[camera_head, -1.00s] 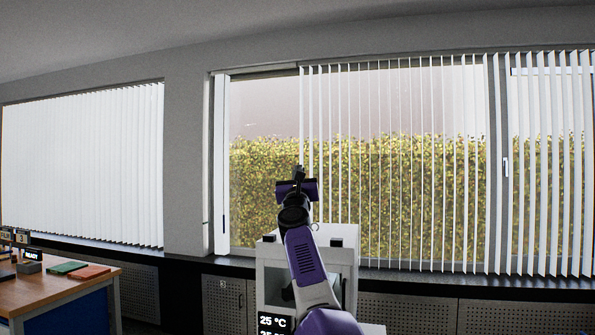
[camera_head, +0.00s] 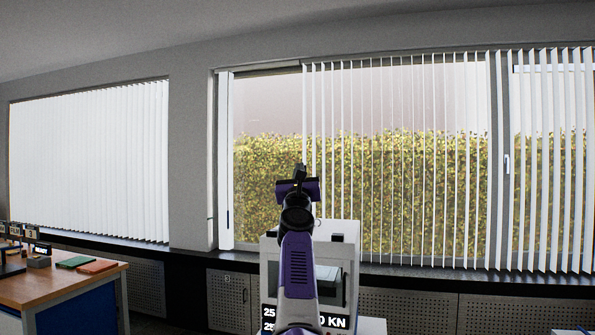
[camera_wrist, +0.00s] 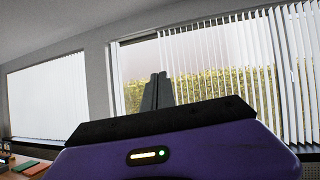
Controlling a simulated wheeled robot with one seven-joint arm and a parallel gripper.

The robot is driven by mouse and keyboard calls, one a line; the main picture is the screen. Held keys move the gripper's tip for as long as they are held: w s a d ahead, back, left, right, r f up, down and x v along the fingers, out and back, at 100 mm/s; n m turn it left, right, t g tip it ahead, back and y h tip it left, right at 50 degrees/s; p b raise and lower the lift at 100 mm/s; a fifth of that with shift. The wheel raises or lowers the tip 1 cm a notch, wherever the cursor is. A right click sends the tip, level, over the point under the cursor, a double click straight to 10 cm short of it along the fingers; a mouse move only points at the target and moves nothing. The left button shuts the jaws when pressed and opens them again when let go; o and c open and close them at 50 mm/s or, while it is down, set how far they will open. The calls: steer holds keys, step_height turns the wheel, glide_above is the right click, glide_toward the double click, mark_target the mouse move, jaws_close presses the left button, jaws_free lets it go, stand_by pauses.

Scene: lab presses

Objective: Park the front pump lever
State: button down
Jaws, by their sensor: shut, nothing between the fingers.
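A white lab press (camera_head: 352,262) stands straight ahead in the head view, partly hidden behind my arm. Its dark display (camera_head: 334,321) shows white text, including "KN". I cannot make out a pump lever in either view. My gripper (camera_head: 299,172) is raised above and in front of the press, against the window. In the wrist view my gripper's fingers (camera_wrist: 157,90) point up, closed together, with nothing between them.
A wooden-topped bench (camera_head: 50,284) at the left carries a green book (camera_head: 76,262), a red book (camera_head: 97,267) and small dark devices. A dark sill and perforated cabinets (camera_head: 410,309) run below the windows with vertical blinds.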

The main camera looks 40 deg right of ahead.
steer(key=s+a, duration=0.5)
steer(key=shift+s+p, duration=0.2)
steer(key=shift+p, duration=0.2)
